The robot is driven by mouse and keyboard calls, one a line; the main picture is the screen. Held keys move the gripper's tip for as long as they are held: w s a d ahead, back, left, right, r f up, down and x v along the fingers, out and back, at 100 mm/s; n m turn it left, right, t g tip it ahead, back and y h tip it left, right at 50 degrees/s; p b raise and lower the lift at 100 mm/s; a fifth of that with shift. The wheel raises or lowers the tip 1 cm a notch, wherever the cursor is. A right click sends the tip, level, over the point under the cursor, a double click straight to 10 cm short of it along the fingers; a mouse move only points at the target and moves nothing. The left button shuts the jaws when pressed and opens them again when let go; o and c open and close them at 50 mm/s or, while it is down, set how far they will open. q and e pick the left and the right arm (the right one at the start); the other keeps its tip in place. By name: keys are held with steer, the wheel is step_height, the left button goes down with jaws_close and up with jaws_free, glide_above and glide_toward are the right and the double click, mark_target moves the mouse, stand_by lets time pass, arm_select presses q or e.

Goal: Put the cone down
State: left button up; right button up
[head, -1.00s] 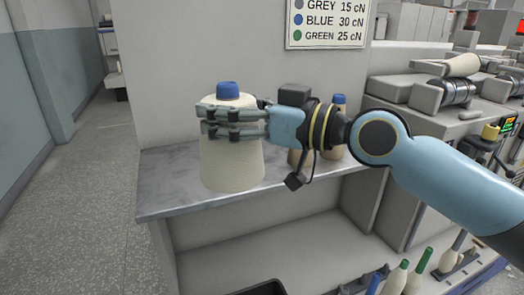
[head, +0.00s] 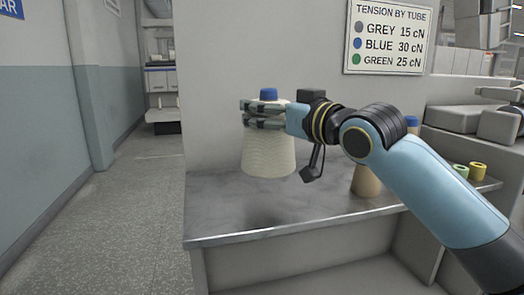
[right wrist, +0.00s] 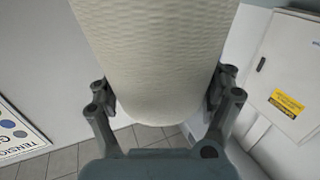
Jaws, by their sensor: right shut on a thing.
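A cream yarn cone (head: 268,152) with a blue tube tip stands upright in the grip of my right gripper (head: 256,114), whose fingers are shut around its upper part. The cone hangs above the grey counter top (head: 225,210), with a soft shadow on the counter below it and a gap between. In the right wrist view the cone (right wrist: 155,60) fills the space between the two fingers; its tip is out of that view. My left gripper is not in view.
A brown cone (head: 366,182) stands on the counter to the right, partly behind my right arm. A blue tip (head: 412,121) shows behind the arm. Small yellow (head: 478,171) and green (head: 460,171) rings lie at the far right. The counter's left and front part is clear.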

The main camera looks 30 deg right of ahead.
mark_target(268, 148)
steer(key=a, duration=0.1)
steer(key=s+a+f, duration=0.1)
steer(key=shift+a+f, duration=0.3)
steer(key=shift+a, duration=0.05)
steer(key=shift+a+f, duration=0.15)
steer(key=shift+a, duration=0.05)
steer(key=shift+f+b, duration=0.15)
steer(key=shift+b, duration=0.15)
step_height(268, 148, down, 4)
steer(key=shift+s+r+b, duration=0.1)
steer(key=shift+b, duration=0.5)
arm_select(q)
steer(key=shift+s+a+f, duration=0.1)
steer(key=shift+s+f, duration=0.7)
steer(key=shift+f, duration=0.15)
arm_select(e)
steer(key=o, duration=1.6)
